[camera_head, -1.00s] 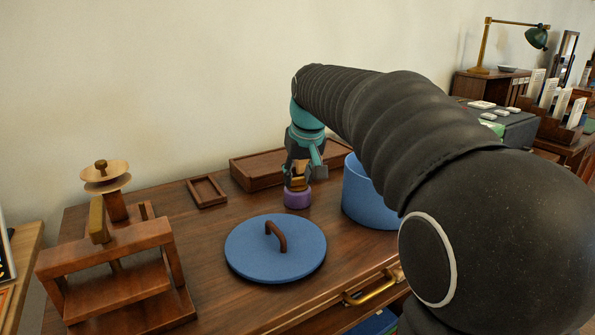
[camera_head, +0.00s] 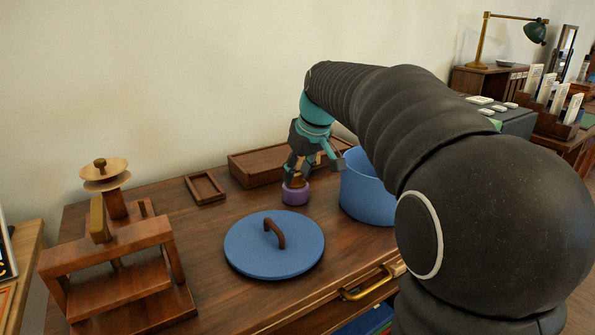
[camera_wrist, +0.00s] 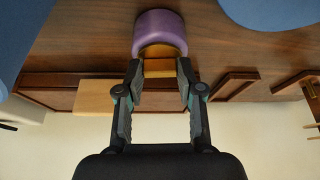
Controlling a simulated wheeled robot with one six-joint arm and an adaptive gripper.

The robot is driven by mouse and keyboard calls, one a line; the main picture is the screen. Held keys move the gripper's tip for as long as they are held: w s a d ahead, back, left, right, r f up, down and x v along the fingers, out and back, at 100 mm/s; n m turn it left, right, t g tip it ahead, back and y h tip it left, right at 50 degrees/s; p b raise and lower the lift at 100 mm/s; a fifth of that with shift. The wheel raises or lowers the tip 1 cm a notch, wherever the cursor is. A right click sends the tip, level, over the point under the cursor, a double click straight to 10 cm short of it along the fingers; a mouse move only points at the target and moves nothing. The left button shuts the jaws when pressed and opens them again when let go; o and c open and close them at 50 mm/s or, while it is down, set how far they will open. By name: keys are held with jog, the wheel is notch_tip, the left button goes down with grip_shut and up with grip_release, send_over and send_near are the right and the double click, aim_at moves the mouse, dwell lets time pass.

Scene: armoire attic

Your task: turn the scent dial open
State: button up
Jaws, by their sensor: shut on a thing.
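The scent dial shows as a short purple round body (camera_head: 296,194) with a yellow-brown top piece (camera_head: 298,181), standing on the wooden desk behind the blue lid. In the wrist view the purple body (camera_wrist: 160,32) is at the top centre, with the top piece (camera_wrist: 159,68) just below it. My gripper (camera_head: 296,180) comes down on it from above, tilted. In the wrist view my gripper (camera_wrist: 159,74) has one finger on each side of the top piece and is shut on it. The fingers hide part of the top piece in the head view.
A blue lid (camera_head: 274,252) with a brown handle lies in front of the dial. A blue tub (camera_head: 367,195) stands close to its right. A wooden box (camera_head: 262,166) and small tray (camera_head: 205,189) lie behind. A wooden press (camera_head: 110,250) stands at left.

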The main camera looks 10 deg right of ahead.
jog(key=o, duration=1.2)
jog(key=shift+c, duration=0.2)
jog(key=v, duration=1.2)
